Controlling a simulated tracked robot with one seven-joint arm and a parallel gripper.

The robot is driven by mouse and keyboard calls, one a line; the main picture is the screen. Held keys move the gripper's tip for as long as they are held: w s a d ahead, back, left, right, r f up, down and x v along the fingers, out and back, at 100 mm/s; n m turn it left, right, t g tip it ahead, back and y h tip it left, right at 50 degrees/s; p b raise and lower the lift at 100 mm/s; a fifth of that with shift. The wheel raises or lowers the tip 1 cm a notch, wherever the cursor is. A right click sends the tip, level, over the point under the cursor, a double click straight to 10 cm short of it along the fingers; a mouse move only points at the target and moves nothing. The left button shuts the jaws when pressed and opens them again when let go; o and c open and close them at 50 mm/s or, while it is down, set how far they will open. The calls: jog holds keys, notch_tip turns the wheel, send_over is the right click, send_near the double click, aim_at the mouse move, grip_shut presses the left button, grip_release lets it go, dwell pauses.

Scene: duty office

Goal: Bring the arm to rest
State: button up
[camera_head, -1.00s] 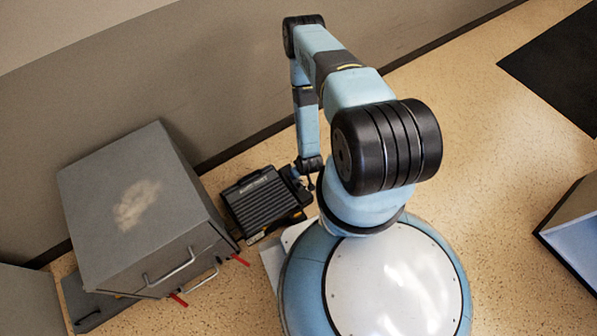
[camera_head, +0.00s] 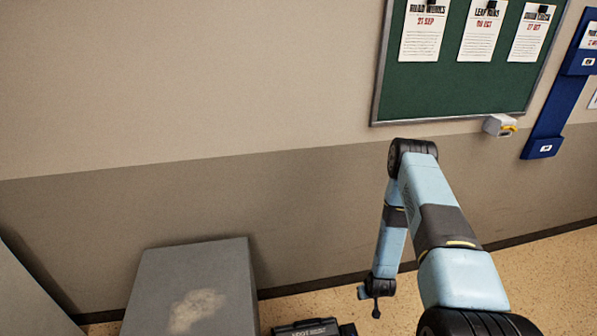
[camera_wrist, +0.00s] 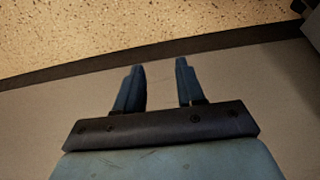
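My blue and black arm (camera_head: 435,205) is bent, with its elbow high near the wall and its forearm hanging down. My gripper (camera_head: 376,312) is at the lower end of the forearm, above the speckled floor. In the wrist view the two fingers of my gripper (camera_wrist: 160,72) are spread apart with nothing between them. Beyond the fingertips are the grey wall, the dark skirting and the floor.
A grey metal cabinet (camera_head: 215,268) with a pale worn patch stands left of my arm. A black case (camera_head: 306,329) shows at the bottom edge, left of my gripper. A green notice board (camera_head: 440,90) and a small white device (camera_head: 497,125) are on the wall (camera_head: 200,90).

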jog(key=w+r, duration=0.6)
jog(key=r, duration=0.8)
jog(key=w+r, duration=0.5)
jog(key=r, duration=0.8)
notch_tip(320, 180, up, 24)
jog(key=s+f, duration=0.1)
jog(key=s, duration=0.1)
jog(key=s+a+r+m, duration=0.1)
jog(key=s+r, duration=0.6)
jog(key=r, duration=0.3)
jog(key=s+a+r, duration=0.1)
jog(key=s+r, duration=0.5)
jog(key=r, duration=0.4)
jog(key=s+r, duration=0.4)
jog(key=s, duration=0.6)
jog(key=s+a+r+m+t, duration=0.1)
jog(key=s+r, duration=0.4)
jog(key=s, duration=0.6)
jog(key=shift+s+a, duration=0.2)
jog(key=shift+a, duration=0.1)
